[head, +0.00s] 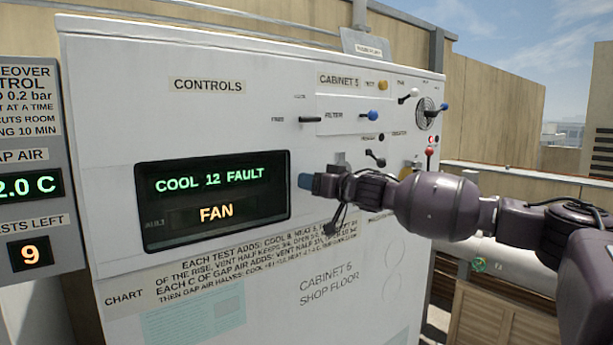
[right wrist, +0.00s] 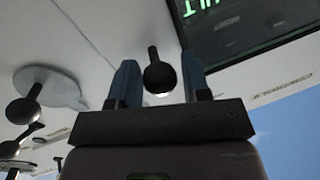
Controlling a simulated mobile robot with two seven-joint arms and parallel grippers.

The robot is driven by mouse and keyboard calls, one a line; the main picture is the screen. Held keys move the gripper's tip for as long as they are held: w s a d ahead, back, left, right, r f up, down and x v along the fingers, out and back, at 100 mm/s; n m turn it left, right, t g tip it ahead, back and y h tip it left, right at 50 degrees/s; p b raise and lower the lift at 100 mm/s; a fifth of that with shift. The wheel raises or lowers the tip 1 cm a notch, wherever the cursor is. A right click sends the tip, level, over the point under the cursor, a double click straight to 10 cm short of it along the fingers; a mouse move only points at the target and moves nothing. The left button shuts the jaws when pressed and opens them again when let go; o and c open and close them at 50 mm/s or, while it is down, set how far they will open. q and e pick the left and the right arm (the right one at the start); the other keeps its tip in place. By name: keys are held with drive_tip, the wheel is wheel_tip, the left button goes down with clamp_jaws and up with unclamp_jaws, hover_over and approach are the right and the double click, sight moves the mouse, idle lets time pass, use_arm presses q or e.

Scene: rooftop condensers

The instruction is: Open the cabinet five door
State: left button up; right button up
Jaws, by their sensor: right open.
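The white cabinet five (head: 240,125) stands in front of me in the head view, with "CABINET 5" lettering near its top and on its lower front. Its front looks closed; I cannot make out the door's edges. My right gripper (head: 308,181) is just in front of the cabinet, right of the fault display. In the right wrist view my right gripper (right wrist: 158,82) is open, and a black ball-ended lever (right wrist: 158,75) shows between its blue fingers, not clearly touching them. I cannot tell which head-view control this is. My left gripper is out of view.
The display (head: 215,200) reads "COOL 12 FAULT FAN". Several small levers, including a black one (head: 311,120) and a blue-knobbed one (head: 373,115), stick out of the cabinet's upper right. A grey control panel (head: 28,210) stands at left. A fan grille (head: 425,113) is at right.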

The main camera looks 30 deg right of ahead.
drive_tip(key=shift+x, duration=0.95)
clamp_jaws()
drive_tip(key=shift+s, duration=0.15)
